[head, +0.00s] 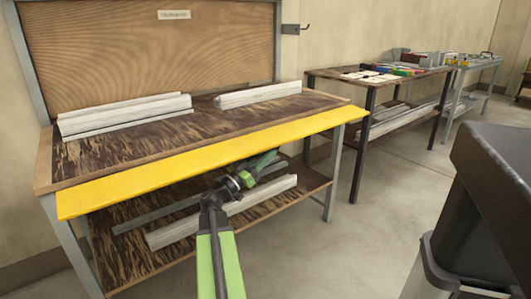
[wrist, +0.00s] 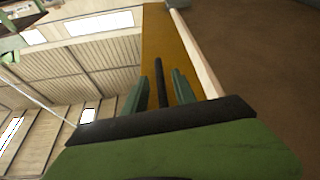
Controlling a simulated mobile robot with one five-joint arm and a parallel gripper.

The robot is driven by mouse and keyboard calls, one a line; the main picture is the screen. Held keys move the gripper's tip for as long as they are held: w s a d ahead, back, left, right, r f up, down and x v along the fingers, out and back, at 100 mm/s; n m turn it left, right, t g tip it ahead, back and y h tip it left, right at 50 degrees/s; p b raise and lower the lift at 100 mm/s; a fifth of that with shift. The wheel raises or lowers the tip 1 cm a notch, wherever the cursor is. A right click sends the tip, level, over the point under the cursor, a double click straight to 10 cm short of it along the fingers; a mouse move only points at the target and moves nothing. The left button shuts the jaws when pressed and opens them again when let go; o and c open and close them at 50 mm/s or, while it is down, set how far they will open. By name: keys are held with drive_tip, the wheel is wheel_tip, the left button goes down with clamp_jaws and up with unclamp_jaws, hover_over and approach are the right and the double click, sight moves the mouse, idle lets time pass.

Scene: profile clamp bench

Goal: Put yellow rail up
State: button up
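The yellow rail (head: 210,158) is a long flat board along the front edge of the bench (head: 150,140), slanting down toward the viewer. It runs nearly the bench's full length. My gripper (head: 268,161) is at the rail's lower edge, a little right of its middle. In the wrist view the rail (wrist: 168,45) lies beyond the fingers and is seen from below. My gripper's two green fingers (wrist: 161,88) stand apart, with a dark rod between them. I see nothing held between them. Whether a finger touches the rail cannot be told.
Grey profiles (head: 125,113) lie at the bench's back left, and another (head: 258,94) at its back right. More profiles (head: 225,210) lie on the lower shelf, behind and below my gripper. A second table (head: 375,78) with small items stands at right. The floor (head: 330,250) in front is clear.

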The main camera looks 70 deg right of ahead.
drive_tip(key=shift+c, duration=0.4)
clamp_jaws()
drive_tip(key=shift+s+f, duration=0.1)
drive_tip(key=shift+s, duration=0.05)
idle(0.7)
